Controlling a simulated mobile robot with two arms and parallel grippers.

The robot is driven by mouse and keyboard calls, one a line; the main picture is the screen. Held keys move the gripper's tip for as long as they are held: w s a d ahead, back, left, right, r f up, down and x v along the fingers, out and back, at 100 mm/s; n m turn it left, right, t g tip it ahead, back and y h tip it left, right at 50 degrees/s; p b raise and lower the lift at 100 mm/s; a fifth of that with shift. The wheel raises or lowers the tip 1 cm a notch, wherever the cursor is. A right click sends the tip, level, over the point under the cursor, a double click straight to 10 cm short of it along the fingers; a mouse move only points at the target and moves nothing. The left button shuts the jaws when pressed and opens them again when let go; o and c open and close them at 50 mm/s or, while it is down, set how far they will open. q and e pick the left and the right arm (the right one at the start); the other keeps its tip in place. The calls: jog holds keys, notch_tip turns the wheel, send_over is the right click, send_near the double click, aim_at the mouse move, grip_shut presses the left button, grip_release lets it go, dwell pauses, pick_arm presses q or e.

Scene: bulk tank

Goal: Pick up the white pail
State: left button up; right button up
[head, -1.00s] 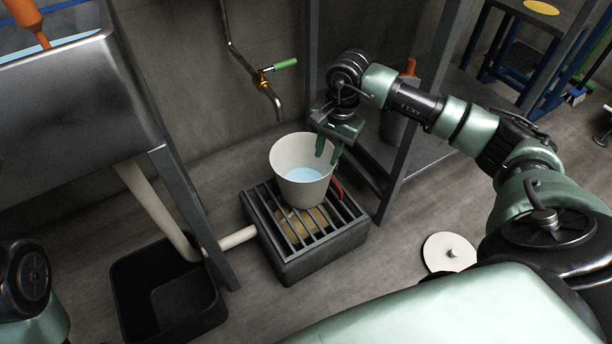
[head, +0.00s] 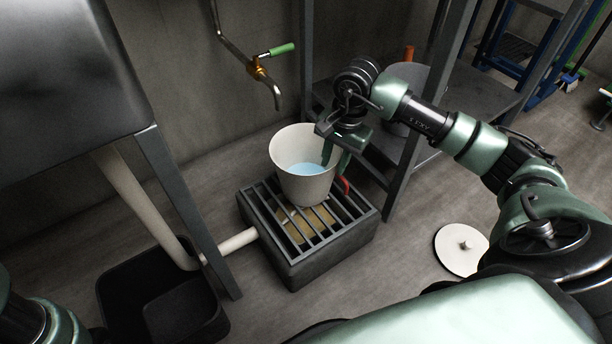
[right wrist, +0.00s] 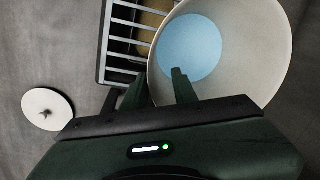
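The white pail (head: 303,185) stands upright on the slatted grate of a dark box and has light blue liquid inside. It also shows in the right wrist view (right wrist: 262,75), with its open top facing the camera. My right gripper (head: 336,156) is at the pail's right rim, pointing down. In the right wrist view its fingers (right wrist: 160,88) are apart, one over the pail's inside and one outside the wall. Whether they touch the wall I cannot tell. My left gripper is out of view; only part of my left arm shows at the lower left.
The grated box (head: 330,250) sits on the floor. A tap with a green lever (head: 281,49) hangs above and behind the pail. A black bin (head: 205,330) is at the lower left, a white disc lid (head: 462,250) on the floor at right. Shelf posts stand behind my right arm.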

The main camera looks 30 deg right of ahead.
aim_at(331, 173)
jog(key=f+b, duration=0.1)
jog(key=f, duration=0.1)
jog(key=f+b, duration=0.1)
jog(key=f, duration=0.1)
jog(key=shift+w+a+b, duration=0.1)
jog(key=shift+a+b, duration=0.15)
jog(key=shift+b, duration=0.05)
jog(key=shift+r, duration=0.1)
grip_shut()
dwell(1.0)
